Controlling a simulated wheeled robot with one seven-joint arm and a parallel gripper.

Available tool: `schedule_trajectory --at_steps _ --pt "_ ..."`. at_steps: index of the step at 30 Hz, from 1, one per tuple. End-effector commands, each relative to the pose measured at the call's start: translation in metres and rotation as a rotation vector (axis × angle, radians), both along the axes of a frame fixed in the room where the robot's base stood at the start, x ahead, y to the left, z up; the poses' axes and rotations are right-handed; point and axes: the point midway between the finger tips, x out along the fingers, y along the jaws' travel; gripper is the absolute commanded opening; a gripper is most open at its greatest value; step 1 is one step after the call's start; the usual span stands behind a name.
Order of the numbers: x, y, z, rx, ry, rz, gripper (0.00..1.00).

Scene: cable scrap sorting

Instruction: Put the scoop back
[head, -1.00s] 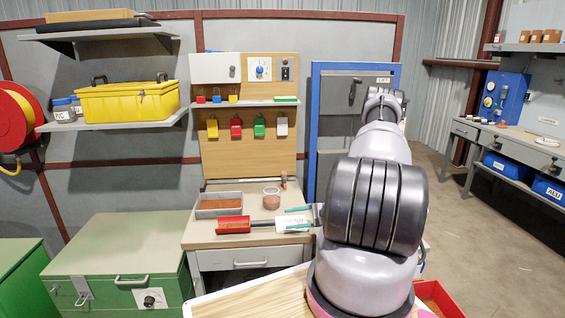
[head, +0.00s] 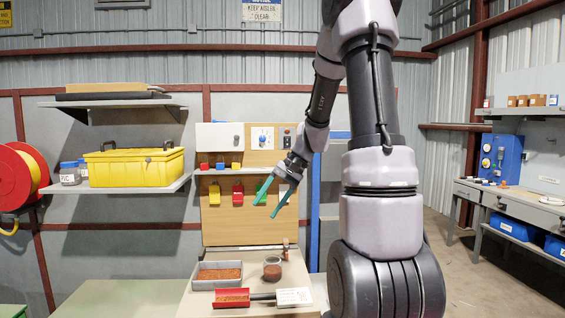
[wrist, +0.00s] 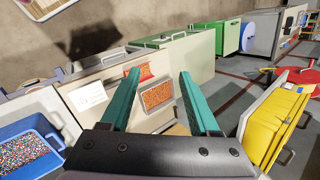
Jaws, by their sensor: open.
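The red scoop (head: 232,298) lies on the workbench near its front edge, with copper-coloured granules in its pan. Its dark handle (head: 262,296) points right toward a white label card (head: 294,296). In the wrist view the red scoop (wrist: 146,72) shows partly behind a finger. My gripper (head: 266,210) is open and empty, raised high above the bench in front of the padlock board. Its two teal fingers (wrist: 160,73) are spread apart in the wrist view, and nothing is between them.
A grey tray (head: 197,284) of similar granules and a small jar (head: 272,269) stand behind the scoop. Coloured padlocks hang on the wooden board (head: 225,227). A yellow case (head: 134,168) sits on the left shelf. Air above the bench is clear.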

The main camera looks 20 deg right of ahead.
Motion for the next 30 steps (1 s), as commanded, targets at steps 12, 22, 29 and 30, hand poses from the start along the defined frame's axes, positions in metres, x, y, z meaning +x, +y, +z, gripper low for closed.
schedule_trajectory --at_steps 12,22,29,30 --pt "-0.113 0.035 0.112 -0.342 -0.295 0.057 0.62" --pt "-0.174 0.036 0.145 -0.456 -0.505 0.029 0.62" --pt "-0.179 0.034 0.147 -0.466 -0.526 0.023 0.62" --pt "-0.179 0.034 0.147 -0.466 -0.526 0.023 0.62"
